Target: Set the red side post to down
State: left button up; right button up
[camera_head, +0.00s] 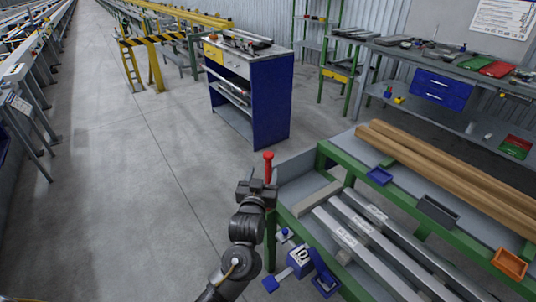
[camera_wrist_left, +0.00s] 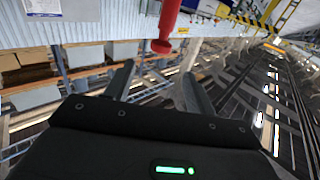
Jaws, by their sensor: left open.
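The red side post (camera_head: 268,168) stands upright at the near left corner of the green-framed runout table (camera_head: 320,160), with a wider knob at its top. My left gripper (camera_head: 257,186) is right by the post in the head view and covers its lower part. In the left wrist view the red post (camera_wrist_left: 169,22) enters from the top edge, its knob just beyond the fingers. My left gripper (camera_wrist_left: 156,84) is open there, with nothing between its fingers. Whether a finger touches the post cannot be told. My right gripper is not in view.
Wooden beams (camera_head: 450,176) and grey metal bars (camera_head: 365,245) lie on the table. Blue (camera_head: 380,176), dark grey (camera_head: 438,210) and orange (camera_head: 509,263) bins sit along it. A blue cabinet (camera_head: 270,100) stands behind. The floor to the left is clear.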

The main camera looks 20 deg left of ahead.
aim_at(267, 158)
pick_arm(q)
jog(key=w, duration=0.7)
jog(key=w+a+p, duration=0.1)
jog(key=w, duration=0.2)
jog(key=shift+w, duration=0.15)
